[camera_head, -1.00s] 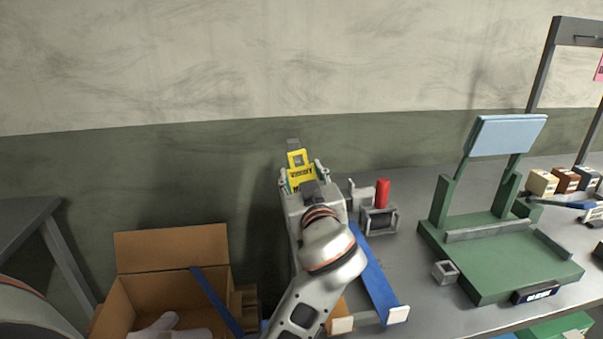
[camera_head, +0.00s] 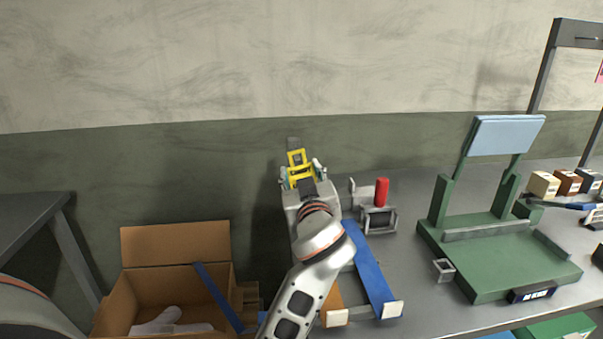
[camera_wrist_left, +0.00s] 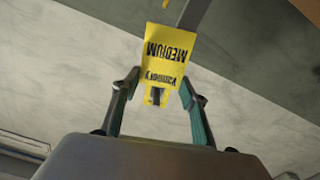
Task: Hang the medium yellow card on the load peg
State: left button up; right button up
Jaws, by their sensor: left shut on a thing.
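The medium yellow card (camera_head: 300,165) is in my left gripper (camera_head: 301,171), near the wall end of the bench. In the left wrist view the card (camera_wrist_left: 166,55) shows its black print, "MEDIUM", upside down. My left gripper (camera_wrist_left: 158,88) is shut on its narrow end, with a finger on each side. A grey bar (camera_head: 293,142) shows just beyond the card, and a grey bar also shows behind it in the wrist view (camera_wrist_left: 195,12). I cannot tell whether this is the load peg, or whether card and bar touch. My right gripper is out of view.
A red cylinder (camera_head: 381,191) on a grey fixture and a blue strip (camera_head: 372,272) lie right of my left arm. A green stand (camera_head: 500,258) stands farther right. An open cardboard box (camera_head: 176,247) with white gloves sits at lower left.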

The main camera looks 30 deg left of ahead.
pick_arm(q)
jog(key=o, duration=0.8)
jog(key=shift+d, duration=0.1)
